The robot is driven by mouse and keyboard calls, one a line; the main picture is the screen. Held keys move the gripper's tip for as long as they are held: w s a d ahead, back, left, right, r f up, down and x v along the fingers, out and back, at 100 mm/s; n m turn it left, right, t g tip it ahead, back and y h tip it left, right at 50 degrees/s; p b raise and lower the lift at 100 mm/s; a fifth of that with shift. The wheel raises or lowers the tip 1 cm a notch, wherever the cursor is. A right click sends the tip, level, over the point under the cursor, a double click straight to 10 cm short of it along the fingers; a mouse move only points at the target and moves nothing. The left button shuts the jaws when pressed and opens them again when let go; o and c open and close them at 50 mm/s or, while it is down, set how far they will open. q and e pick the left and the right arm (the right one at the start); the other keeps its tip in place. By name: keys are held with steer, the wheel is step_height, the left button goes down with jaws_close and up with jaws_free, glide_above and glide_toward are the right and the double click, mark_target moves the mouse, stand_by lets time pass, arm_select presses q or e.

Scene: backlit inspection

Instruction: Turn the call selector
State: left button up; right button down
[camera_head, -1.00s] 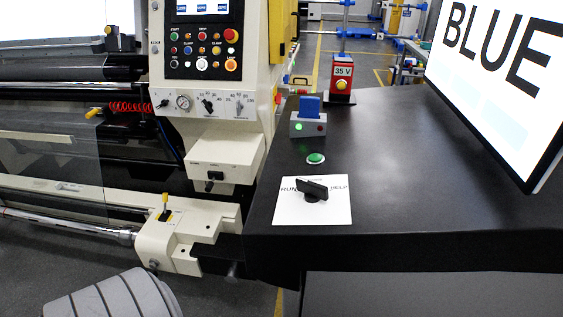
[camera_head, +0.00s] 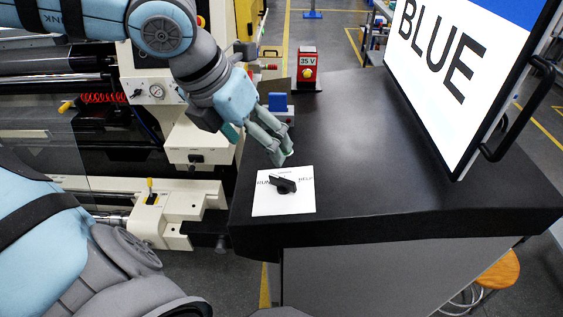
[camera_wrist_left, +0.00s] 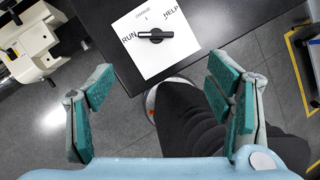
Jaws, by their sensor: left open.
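The call selector (camera_head: 283,184) is a black rotary knob on a white plate (camera_head: 268,206) near the front left corner of the black table. In the left wrist view the knob (camera_wrist_left: 155,36) lies with its handle roughly level across the picture, and the plate (camera_wrist_left: 157,62) reads RUN, CHANGE and HELP. My left gripper (camera_head: 280,160) is just behind and above the knob in the head view, apart from it. In the left wrist view its green-padded fingers (camera_wrist_left: 165,108) are spread wide with nothing between them. My right gripper is not in view.
A blue-topped grey box (camera_head: 279,103) and a red 35 V unit (camera_head: 307,70) stand behind my left gripper. A large screen reading BLUE (camera_head: 436,60) stands at the right of the table. The table's middle (camera_head: 365,165) is clear. A cream machine (camera_head: 185,150) is at the left.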

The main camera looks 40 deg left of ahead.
arm_select(q)
steer(key=b, duration=0.2)
glide_toward(281, 179)
steer(key=f, duration=0.2)
steer(key=b+x, duration=0.1)
steer(key=x, duration=0.6)
steer(key=shift+w+d+r+b, duration=0.15)
steer(key=shift+w+r+b, duration=0.1)
steer(key=shift+w+b, duration=0.15)
steer(key=shift+w+f, duration=0.1)
steer(key=shift+f, duration=0.05)
steer(key=shift+c, duration=0.2)
steer(key=c, duration=1.1)
